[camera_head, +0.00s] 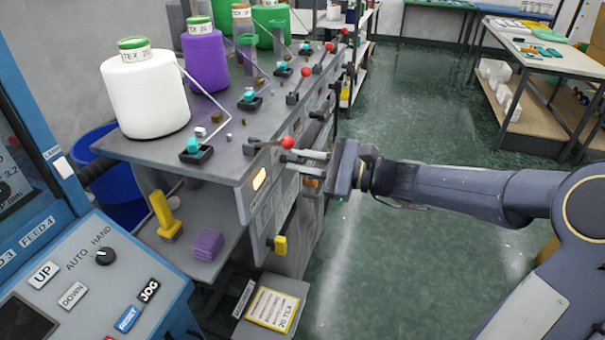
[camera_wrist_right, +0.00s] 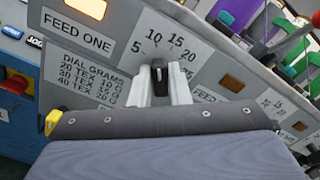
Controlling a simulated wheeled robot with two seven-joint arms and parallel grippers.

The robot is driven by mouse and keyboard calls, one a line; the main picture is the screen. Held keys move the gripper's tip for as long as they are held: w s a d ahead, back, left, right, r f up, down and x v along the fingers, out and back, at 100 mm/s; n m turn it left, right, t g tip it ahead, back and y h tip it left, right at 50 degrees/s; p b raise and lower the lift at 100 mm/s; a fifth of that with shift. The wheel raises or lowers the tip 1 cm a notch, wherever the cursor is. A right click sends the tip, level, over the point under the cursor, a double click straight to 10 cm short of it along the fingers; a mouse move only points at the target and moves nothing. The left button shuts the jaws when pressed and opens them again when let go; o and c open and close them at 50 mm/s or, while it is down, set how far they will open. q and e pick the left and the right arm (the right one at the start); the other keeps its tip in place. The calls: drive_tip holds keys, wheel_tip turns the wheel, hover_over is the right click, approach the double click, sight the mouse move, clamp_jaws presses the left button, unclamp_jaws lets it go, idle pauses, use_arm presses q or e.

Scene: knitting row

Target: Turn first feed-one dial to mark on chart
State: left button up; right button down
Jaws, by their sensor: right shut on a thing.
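The feed-one dial (camera_wrist_right: 159,70) is a small black knob on the grey panel, with numbers 5, 10, 15 and 20 in an arc above it. It points roughly up, near the 10, but the exact mark is hard to tell. My right gripper (camera_wrist_right: 159,88) is shut on the dial, a pale finger on either side. In the head view my right gripper (camera_head: 298,156) reaches the machine's front from the right, and the dial is hidden there. The dial chart (camera_wrist_right: 95,80) is left of the dial, listing tex and grams; its figures are partly blurred. My left gripper is not in view.
A lit amber window (camera_wrist_right: 85,7) is above the FEED ONE label (camera_wrist_right: 75,32). A lever with a red ball (camera_head: 288,142) stands close above my right gripper. A 20 TEX card (camera_head: 272,308) lies below. The green floor (camera_head: 400,270) is open.

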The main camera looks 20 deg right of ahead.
drive_tip(key=shift+n+b, duration=0.5)
drive_tip(key=c, duration=1.4)
unclamp_jaws()
drive_tip(key=v, duration=0.8)
drive_tip(key=shift+b, duration=0.45)
drive_tip(key=shift+a, duration=0.1)
